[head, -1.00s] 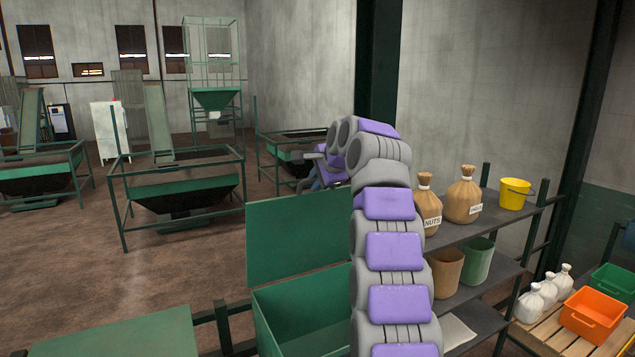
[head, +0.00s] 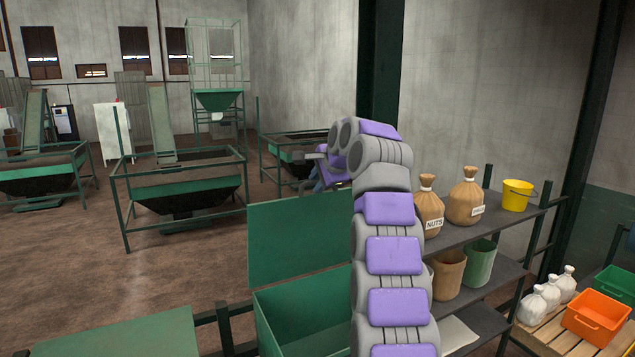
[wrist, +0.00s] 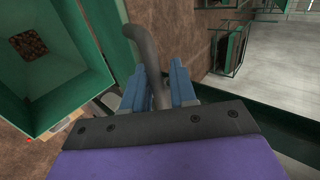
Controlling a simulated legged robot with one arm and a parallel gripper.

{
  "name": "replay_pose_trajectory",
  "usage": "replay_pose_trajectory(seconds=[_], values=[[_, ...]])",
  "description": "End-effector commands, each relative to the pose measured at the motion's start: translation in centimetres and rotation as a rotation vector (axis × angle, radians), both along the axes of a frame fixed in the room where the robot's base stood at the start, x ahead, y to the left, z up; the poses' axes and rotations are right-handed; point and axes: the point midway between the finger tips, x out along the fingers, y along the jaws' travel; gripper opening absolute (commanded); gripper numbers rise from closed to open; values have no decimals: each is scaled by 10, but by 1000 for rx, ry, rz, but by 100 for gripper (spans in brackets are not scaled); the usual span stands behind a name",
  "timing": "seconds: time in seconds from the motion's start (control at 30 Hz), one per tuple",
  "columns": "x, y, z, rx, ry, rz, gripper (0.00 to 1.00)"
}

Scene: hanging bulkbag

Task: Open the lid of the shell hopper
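A green box-shaped hopper (head: 300,312) stands in the lower middle of the head view, its green lid (head: 296,238) raised upright. In the wrist view a green open box (wrist: 75,85) with brown material inside is at upper left. No label shows which one is the shell hopper. My gripper (head: 325,172) is above and beyond the raised lid in the head view. In the wrist view its blue fingers (wrist: 162,78) sit on both sides of a grey curved handle (wrist: 145,48) beside a green panel edge, closed closely around it. My arm hides part of the hopper.
A flat green lid (head: 135,335) is at lower left. A dark shelf (head: 500,272) at right holds brown sacks (head: 466,198), buckets and a yellow bucket (head: 517,194). An orange crate (head: 595,318) stands lower right. Framed hoppers (head: 185,192) stand behind on open brown floor.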

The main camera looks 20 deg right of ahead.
Motion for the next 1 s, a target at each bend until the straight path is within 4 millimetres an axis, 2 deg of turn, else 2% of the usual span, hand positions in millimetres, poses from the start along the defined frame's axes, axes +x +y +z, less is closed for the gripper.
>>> replay_pose_trajectory(seconds=[0.03, 0.13, 0.37, 0.47, 0.8, 1.0], values=[[1, -2, -7, 1, 14, -2, 36], [1, -2, -7, 2, 15, -1, 36], [-8, -1, 1, 0, 13, -1, 36], [-18, -2, 10, 0, 10, -2, 36], [-74, -1, 63, -3, -7, -1, 36], [-90, -2, 78, -3, -3, -1, 36]])
